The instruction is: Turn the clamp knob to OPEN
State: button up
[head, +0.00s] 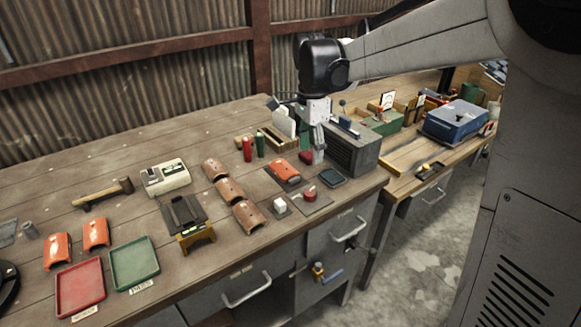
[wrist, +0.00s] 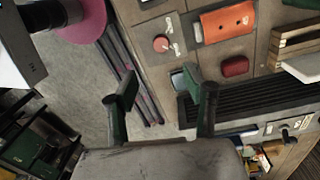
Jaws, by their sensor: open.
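A small dark tray (head: 333,176) lies right of the knob, and a white block (head: 281,206) left of it. A dark ribbed box (head: 353,150) stands right of my gripper. A red bottle (head: 247,150) and a wooden rack (head: 279,138) stand behind.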

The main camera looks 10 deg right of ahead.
aim_at(309, 192)
notch_tip(309, 192, down, 14)
jog(key=shift+s+f+b, duration=0.1)
jog(key=shift+s+b, duration=0.05)
jog(key=shift+b, duration=0.3)
dwell(0.4)
jog(key=c, duration=1.2)
jog(key=shift+o, duration=0.2)
